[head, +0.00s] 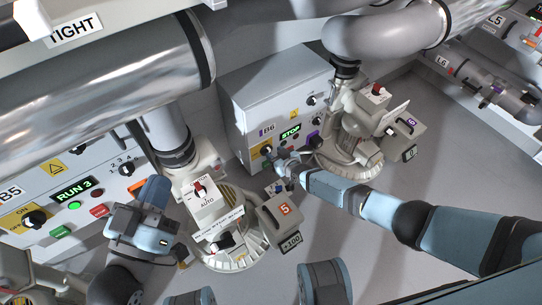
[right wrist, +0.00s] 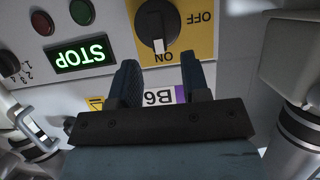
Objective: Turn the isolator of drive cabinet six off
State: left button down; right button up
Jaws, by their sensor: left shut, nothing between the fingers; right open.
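Drive cabinet B6 (head: 280,92) is the grey box at the centre of the head view. Its isolator has a black knob (right wrist: 158,22) on a yellow plate (right wrist: 200,42). In the right wrist view, where the lettering is upside down, the knob's white mark points to ON; OFF is at the side. My right gripper (right wrist: 162,75) is open and empty, its fingers just short of the knob, one either side of its line. In the head view it (head: 282,158) is at the cabinet's lower front. My left gripper (head: 152,200) is shut and empty, by cabinet B5.
A green STOP display (right wrist: 82,53) and red and green buttons are beside the isolator. Cabinet B5 (head: 65,170), showing RUN 3, is at left. White blower units stand between the cabinets (head: 215,195) and right of B6 (head: 352,140). Large pipes run overhead. Floor at right is clear.

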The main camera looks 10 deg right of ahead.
aim_at(270, 150)
jog(key=shift+b+x, duration=0.7)
jog(key=shift+x, duration=0.5)
jog(key=shift+w+a+f, duration=0.15)
jog(key=shift+w+f, duration=0.05)
jog(key=shift+w, duration=0.2)
pick_arm(q)
jog(key=shift+w+d+f+g, duration=0.15)
jog(key=shift+f+g, duration=0.1)
jog(key=shift+f, duration=0.35)
jog(key=shift+s+d+f+g, duration=0.1)
jog(key=shift+f+g, duration=0.15)
jog(key=shift+f, duration=0.35)
